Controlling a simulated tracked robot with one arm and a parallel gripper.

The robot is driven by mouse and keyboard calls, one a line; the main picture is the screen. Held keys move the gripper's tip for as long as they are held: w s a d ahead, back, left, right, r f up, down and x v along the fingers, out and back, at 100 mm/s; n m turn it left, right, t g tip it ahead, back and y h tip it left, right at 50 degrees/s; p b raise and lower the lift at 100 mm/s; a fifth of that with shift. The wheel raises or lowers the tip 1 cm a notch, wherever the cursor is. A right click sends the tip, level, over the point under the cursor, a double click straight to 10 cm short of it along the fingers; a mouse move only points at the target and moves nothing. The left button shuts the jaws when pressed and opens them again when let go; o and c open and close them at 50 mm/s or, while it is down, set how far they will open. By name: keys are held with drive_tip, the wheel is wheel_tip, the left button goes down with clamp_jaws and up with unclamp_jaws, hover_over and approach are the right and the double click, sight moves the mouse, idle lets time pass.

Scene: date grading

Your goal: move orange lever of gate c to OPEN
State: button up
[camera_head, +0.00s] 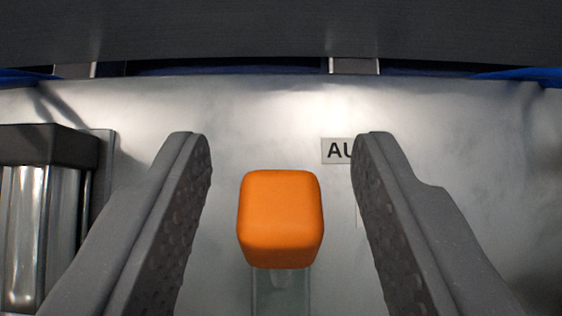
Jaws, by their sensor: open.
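The orange lever (281,218) shows in the camera view, a rounded block on a pale stem below it. My gripper (280,150) is open, with one grey finger to the left of the orange block and one to the right. There is a clear gap between the block and each finger in the picture. No "OPEN" mark or gate letter can be read here.
A pale metal panel (240,110) lies behind the lever. A dark-capped metal cylinder (45,215) stands at the left, near the left finger. A dark band (280,35) crosses the top, with blue parts (515,75) under it.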

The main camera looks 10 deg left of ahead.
clamp_jaws()
drive_tip(key=shift+b, duration=0.4)
drive_tip(key=shift+s+b, duration=0.15)
drive_tip(key=shift+b, duration=0.2)
drive_tip(key=shift+s+d+r+t+b, duration=0.2)
drive_tip(key=shift+s+t+b, duration=0.2)
drive_tip(key=shift+t+b, duration=0.5)
unclamp_jaws()
